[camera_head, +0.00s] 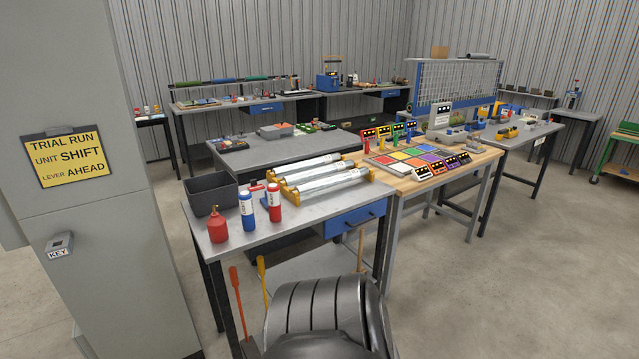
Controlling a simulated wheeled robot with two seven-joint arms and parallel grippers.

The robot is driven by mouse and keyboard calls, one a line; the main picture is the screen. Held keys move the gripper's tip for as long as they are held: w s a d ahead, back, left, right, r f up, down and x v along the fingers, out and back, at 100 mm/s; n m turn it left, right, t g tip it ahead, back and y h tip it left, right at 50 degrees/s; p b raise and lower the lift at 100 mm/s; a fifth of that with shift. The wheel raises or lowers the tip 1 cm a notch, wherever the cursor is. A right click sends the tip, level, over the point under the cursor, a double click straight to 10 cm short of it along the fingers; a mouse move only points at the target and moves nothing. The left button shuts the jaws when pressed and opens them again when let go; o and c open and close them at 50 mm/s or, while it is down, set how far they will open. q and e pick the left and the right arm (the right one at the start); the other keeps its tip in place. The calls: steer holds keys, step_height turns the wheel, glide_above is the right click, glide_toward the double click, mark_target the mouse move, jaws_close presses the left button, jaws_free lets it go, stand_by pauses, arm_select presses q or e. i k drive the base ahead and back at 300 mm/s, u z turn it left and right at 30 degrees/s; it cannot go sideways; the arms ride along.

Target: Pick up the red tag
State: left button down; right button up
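I cannot pick out a red tag with certainty. A small red item (257,187) lies at the back of the near grey table (300,225), partly hidden behind the bottles; it is too small to tell what it is. A board of coloured squares (405,157) with red among its colours lies on the wood-topped table to the right, with several small coloured upright pieces behind it and dark labelled blocks (440,165) along its front. Neither of my grippers is in view.
The near table also holds a grey bin (211,192), a red squeeze bottle (217,226), blue (247,211) and red (274,203) bottles, and clear rolls on yellow stands (325,178). A grey cabinet (90,230) with a yellow sign stands at left. Floor at right is clear.

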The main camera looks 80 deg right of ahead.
mark_target(254, 186)
steer(key=z, duration=4.3)
steer(key=i, duration=3.1)
steer(key=u, duration=3.8)
